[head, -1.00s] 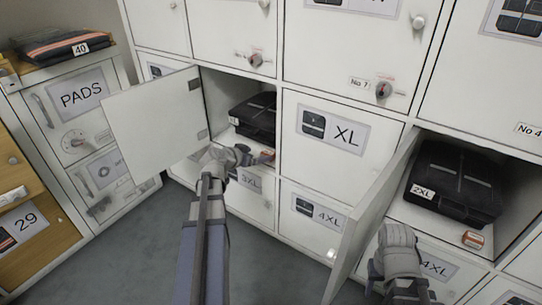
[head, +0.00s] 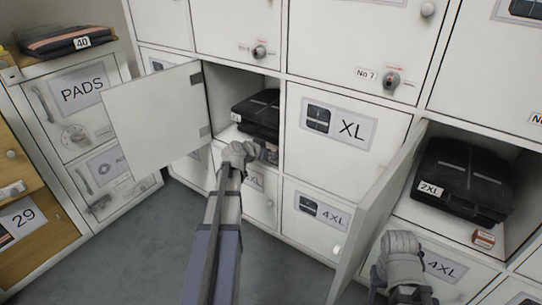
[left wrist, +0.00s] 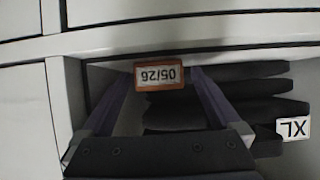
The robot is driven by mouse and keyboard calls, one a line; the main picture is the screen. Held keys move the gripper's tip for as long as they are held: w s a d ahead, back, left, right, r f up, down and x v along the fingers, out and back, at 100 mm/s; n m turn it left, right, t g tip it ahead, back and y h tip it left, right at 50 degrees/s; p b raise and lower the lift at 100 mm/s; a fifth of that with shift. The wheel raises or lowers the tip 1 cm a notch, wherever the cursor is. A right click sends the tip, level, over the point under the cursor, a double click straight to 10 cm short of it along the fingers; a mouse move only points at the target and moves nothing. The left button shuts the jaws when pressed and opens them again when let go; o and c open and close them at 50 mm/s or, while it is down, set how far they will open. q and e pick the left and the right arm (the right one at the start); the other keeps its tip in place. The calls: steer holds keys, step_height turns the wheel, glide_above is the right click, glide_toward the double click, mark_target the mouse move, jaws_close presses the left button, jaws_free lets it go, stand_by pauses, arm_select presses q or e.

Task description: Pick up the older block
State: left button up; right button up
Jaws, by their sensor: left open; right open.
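One small orange-and-white block (head: 271,154) is in the left open locker, in front of a folded dark garment (head: 260,112). In the left wrist view the block's label (left wrist: 160,74) reads 05/26, upside down. My left gripper (head: 246,154) is open at this locker, and in the wrist view its two fingers stand on either side of the block. I cannot tell whether they touch it. A second small block (head: 484,238) lies in the right open locker in front of a dark 2XL garment (head: 462,180); its date is too small to read. My right gripper (head: 402,250) is open below that locker.
The left locker's door (head: 155,115) stands open to the left. The right locker's door (head: 375,220) stands open between my two arms. A closed XL locker (head: 340,130) lies between them. A PADS cabinet (head: 80,120) stands at the left.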

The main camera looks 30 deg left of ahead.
arm_select(q)
steer(key=c, duration=1.4)
steer(key=shift+r, duration=0.1)
steer(key=shift+r+p, duration=0.8)
steer(key=shift+p, duration=0.1)
steer(key=shift+s+r+p, duration=0.25)
steer(key=shift+r+p, duration=0.3)
steer(key=shift+s+r+p, duration=0.2)
steer(key=shift+r+p, duration=0.3)
steer(key=shift+r, duration=0.05)
steer(key=shift+s+a+f, duration=0.1)
steer(key=shift+s+a, duration=0.15)
steer(key=shift+s, duration=2.6)
steer(key=shift+s+a, duration=0.2)
steer(key=shift+s, duration=2.7)
steer(key=shift+s+a+f, duration=0.1)
steer(key=shift+s+a, duration=0.15)
steer(key=shift+s, duration=2.6)
